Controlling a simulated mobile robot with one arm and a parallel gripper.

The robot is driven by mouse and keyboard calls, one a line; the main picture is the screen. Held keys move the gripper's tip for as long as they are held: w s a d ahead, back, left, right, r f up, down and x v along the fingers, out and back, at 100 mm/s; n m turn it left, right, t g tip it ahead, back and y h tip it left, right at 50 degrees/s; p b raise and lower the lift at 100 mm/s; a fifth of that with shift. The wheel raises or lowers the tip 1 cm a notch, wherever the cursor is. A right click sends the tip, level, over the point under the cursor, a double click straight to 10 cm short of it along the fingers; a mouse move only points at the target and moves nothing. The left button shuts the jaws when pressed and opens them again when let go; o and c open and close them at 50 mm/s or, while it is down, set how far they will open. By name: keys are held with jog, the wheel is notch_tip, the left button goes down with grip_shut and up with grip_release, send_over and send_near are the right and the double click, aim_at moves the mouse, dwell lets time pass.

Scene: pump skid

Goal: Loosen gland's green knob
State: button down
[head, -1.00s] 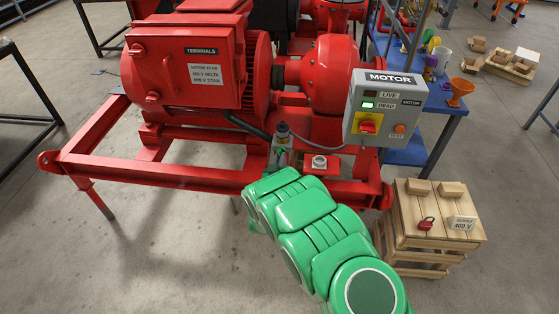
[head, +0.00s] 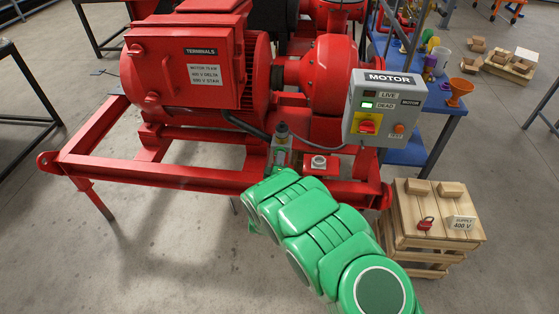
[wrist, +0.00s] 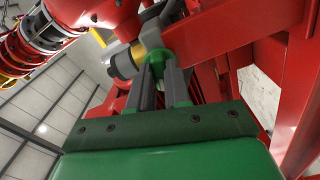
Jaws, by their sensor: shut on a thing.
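The gland's green knob (wrist: 154,60) shows in the wrist view beyond my fingertips, with a brass-coloured ring and a grey fitting (wrist: 123,65) to its left. My gripper (wrist: 165,74) has its two grey fingers closed on the knob, one on each side. The fingers hide part of the knob. In the head view, my green arm reaches to the front rail of the red skid, and I cannot make out the knob clearly there.
The red motor (head: 195,75) and skid frame (head: 160,174) stand close around my gripper. A grey motor control box (head: 384,107) is to the right, showing a green DEAD light. A wooden crate (head: 415,245) with a red padlock stands at right.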

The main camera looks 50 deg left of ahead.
jog(key=shift+a+r+n, duration=0.1)
jog(key=shift+n, duration=1.5)
jog(key=shift+s, duration=0.1)
jog(key=c, duration=1.1)
grip_release()
jog(key=shift+v, duration=3.9)
